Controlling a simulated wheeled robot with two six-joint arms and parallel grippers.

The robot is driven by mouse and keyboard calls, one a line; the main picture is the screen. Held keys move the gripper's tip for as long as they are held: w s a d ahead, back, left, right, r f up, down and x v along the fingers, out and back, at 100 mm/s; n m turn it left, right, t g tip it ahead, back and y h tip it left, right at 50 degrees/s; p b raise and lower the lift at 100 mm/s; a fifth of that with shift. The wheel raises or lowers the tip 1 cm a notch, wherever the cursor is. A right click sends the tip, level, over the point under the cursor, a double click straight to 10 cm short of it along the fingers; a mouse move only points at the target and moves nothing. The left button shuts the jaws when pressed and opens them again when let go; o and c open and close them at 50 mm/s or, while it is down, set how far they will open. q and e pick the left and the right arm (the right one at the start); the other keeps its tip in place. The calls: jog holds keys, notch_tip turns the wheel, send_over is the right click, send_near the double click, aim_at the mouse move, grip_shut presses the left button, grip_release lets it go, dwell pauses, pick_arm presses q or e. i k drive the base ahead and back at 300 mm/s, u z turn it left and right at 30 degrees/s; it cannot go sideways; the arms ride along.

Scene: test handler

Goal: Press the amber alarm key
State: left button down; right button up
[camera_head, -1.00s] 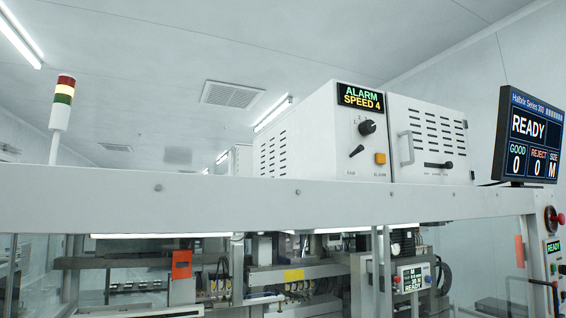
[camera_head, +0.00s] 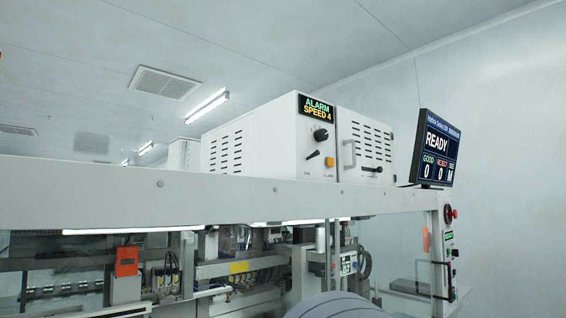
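The amber alarm key (camera_head: 329,162) is a small square button on the front of a white control box (camera_head: 255,138) on top of the machine. It sits below a black knob (camera_head: 321,135) and to the right of a black lever switch (camera_head: 313,155). A small display (camera_head: 316,108) above reads "ALARM SPEED 4" in green and yellow. Neither gripper is in view. A grey rounded shape at the bottom edge may be part of my arm; nothing touches the key.
A vented white box with a handle (camera_head: 348,154) adjoins on the right. A monitor (camera_head: 435,149) reading "READY" stands beyond it. The machine's white top beam (camera_head: 150,190) runs below the boxes. A red button (camera_head: 450,213) is on the right post. An orange box (camera_head: 126,261) hangs inside the machine.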

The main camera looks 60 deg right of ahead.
aim_at(330, 162)
jog(key=u, duration=0.05)
jog(key=k, duration=2.7)
jog(key=z, duration=0.85)
jog(key=i, duration=1.65)
jog(key=z, duration=0.05)
